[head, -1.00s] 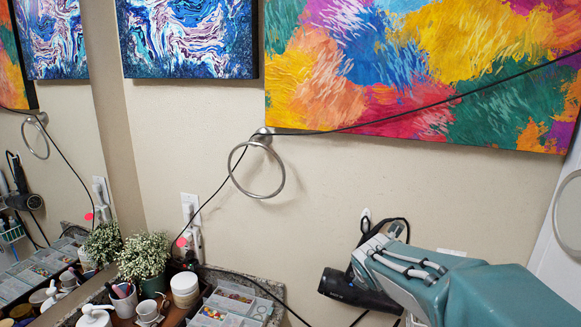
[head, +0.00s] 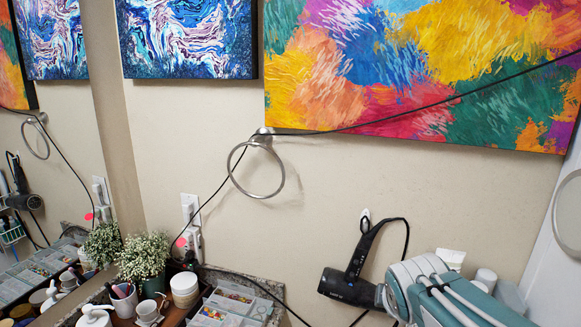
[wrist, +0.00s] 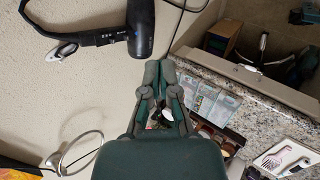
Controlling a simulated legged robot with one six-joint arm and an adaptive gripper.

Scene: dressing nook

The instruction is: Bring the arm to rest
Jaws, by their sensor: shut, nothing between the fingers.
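My gripper (wrist: 158,72) is shut and empty in the wrist view, its two fingers together and pointing away from the camera. In the head view only my teal arm shows at the lower right; the fingers are not visible there. A black hair dryer (head: 350,288) hangs by its handle loop from a wall hook (head: 365,217), just left of my arm. In the wrist view the hair dryer (wrist: 141,28) shows above my fingertips with a gap between. I cannot judge that gap in depth.
A towel ring (head: 256,171) sticks out from the wall, and a black cord (head: 450,98) runs across. Below left, a counter holds a potted plant (head: 144,260), jars and a sectioned clear organizer (head: 232,304). The wall between ring and dryer is clear.

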